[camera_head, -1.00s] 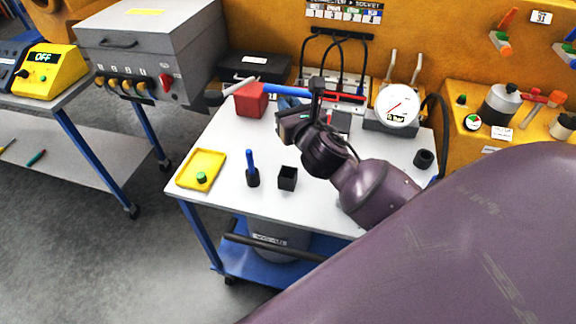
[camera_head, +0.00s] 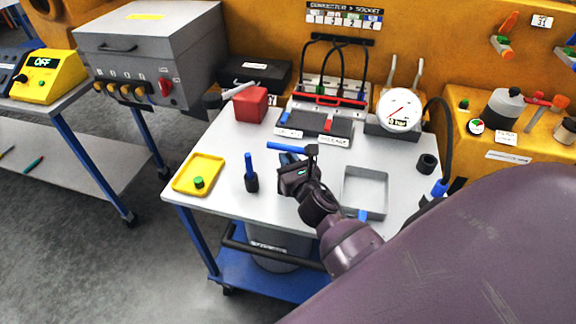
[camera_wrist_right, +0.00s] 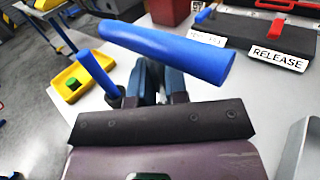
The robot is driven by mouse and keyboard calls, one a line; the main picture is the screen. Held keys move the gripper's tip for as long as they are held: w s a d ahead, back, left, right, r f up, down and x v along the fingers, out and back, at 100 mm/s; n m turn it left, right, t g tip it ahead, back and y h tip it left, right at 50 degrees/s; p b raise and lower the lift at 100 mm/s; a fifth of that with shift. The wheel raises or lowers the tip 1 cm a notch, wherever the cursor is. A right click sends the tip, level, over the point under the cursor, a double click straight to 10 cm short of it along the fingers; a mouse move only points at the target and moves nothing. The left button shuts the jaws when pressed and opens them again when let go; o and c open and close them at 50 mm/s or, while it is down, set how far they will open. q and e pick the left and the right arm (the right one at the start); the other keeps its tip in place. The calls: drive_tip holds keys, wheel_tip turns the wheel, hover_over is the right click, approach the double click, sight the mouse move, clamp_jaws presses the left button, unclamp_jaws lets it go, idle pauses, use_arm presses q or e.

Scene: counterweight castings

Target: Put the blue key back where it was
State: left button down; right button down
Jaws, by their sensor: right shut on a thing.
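The blue key shows as a thick blue bar (camera_head: 287,147), lying crosswise just beyond my right gripper (camera_head: 291,158). In the right wrist view the blue bar (camera_wrist_right: 168,50) spans the space above the fingers of my right gripper (camera_wrist_right: 155,82). The gripper is shut on the key's part below the bar, mostly hidden between the fingers. The key is over the middle of the white table (camera_head: 215,150). I cannot tell whether its lower end touches anything; my gripper hides it. My left gripper is not in view.
An upright blue stick in a black base (camera_head: 250,175) stands left of my gripper, beside a yellow tray (camera_head: 208,160). A grey open tray (camera_head: 384,190) is at right. Behind are a red box (camera_head: 251,104), a dark panel labelled RELEASE (camera_head: 345,128) and a gauge (camera_head: 399,109).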

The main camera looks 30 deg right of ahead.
drive_tip(key=shift+f, duration=0.75)
drive_tip(key=c, duration=1.6)
unclamp_jaws()
drive_tip(key=shift+f, duration=0.2)
drive_tip(key=o, duration=0.5)
drive_tip(key=shift+r, duration=0.1)
drive_tip(key=shift+r, duration=0.1)
